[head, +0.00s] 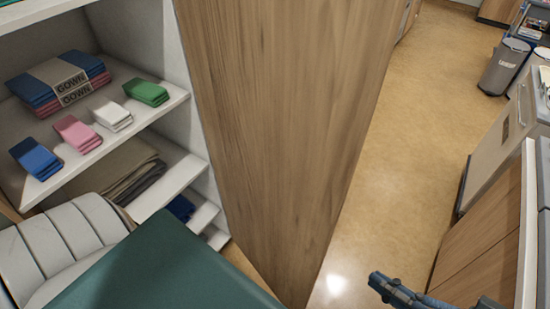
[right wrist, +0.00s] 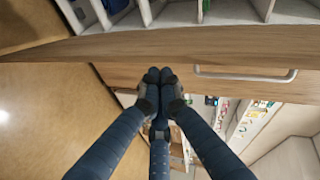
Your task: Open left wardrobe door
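The wardrobe shelves (head: 160,110) are exposed at the left of the head view. A tall wood-grain panel (head: 285,130) stands out beside them, apparently a wardrobe door standing open; I see no handle on this face. My right gripper (head: 381,282) is low in the head view, right of the panel and partly cut off by the frame. In the right wrist view, its fingertips (right wrist: 159,76) are together with nothing visible between them, in front of a wooden surface. A metal bar handle (right wrist: 245,76) is to their right; I cannot tell whether they touch anything. My left gripper is out of view.
Folded gowns (head: 60,82) and small coloured packs (head: 77,134) lie on a shelf. A teal panel (head: 160,270) and pale padded cushion (head: 60,245) fill the lower left. A grey bin (head: 503,67) and cabinets (head: 490,230) are at right. Floor (head: 400,150) between is clear.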

